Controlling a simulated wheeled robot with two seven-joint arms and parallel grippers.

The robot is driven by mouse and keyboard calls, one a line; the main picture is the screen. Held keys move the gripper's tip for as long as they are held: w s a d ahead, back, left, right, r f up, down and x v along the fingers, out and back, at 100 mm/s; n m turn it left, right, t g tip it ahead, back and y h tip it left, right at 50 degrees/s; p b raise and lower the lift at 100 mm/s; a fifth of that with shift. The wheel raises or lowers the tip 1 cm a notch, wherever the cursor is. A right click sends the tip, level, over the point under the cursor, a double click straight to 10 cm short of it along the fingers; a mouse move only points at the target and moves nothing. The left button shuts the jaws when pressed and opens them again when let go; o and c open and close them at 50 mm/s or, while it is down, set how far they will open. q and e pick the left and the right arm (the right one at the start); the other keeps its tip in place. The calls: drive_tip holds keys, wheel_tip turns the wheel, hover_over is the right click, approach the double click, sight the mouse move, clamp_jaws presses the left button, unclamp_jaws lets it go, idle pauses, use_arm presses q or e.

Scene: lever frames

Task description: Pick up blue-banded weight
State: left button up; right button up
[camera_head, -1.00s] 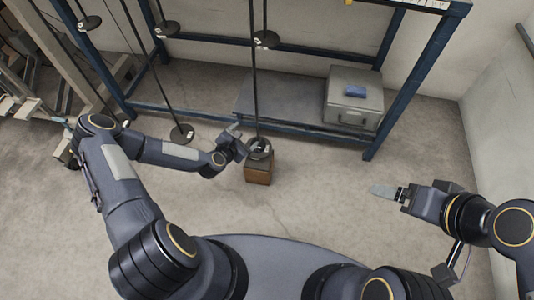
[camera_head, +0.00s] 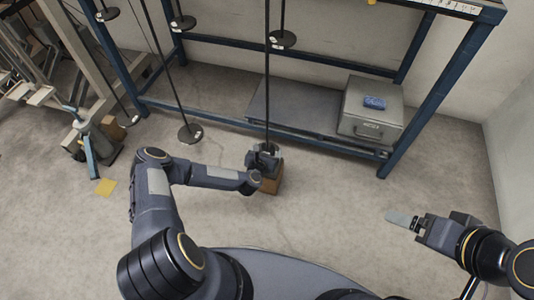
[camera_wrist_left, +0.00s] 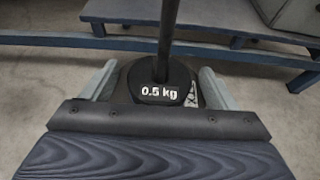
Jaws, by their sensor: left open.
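A dark round weight marked 0.5 kg (camera_wrist_left: 160,82) sits at the foot of a dark rod, between the two fingers of my left gripper (camera_wrist_left: 155,85) in the wrist view. The fingers stand apart on either side of it, open. No blue band shows on it in these frames. In the head view my left gripper (camera_head: 265,160) is at this rod's lower end, over a brown block (camera_head: 271,184), and largely hides the weight. My right gripper (camera_head: 403,218) is at the right, away from the weights, seen edge-on; its opening is unclear.
A blue steel frame (camera_head: 432,95) stands behind. Other dark weights hang on rods, such as one at the left (camera_head: 190,135) and one higher up (camera_head: 283,40). A grey case (camera_head: 368,125) with a blue item (camera_head: 374,103) stands on the low shelf. Floor in front is clear.

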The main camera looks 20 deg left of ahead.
sight(267, 146)
use_arm(q)
drive_tip(key=shift+w, duration=0.15)
drive_tip(key=c, duration=1.2)
drive_tip(key=shift+r, duration=0.45)
wheel_tip(267, 146, up, 2)
drive_tip(key=shift+r+p, duration=0.1)
drive_tip(key=shift+p, duration=0.55)
drive_tip(key=s+r+p, duration=0.1)
drive_tip(key=s+r, duration=0.1)
drive_tip(key=r, duration=0.1)
drive_tip(key=s+r+p, duration=0.2)
drive_tip(key=s+r, duration=0.1)
drive_tip(key=shift+r, duration=0.2)
drive_tip(key=p+v, duration=0.2)
drive_tip(key=v, duration=0.7)
drive_tip(key=shift+s+r, duration=0.25)
drive_tip(key=shift+s, duration=0.1)
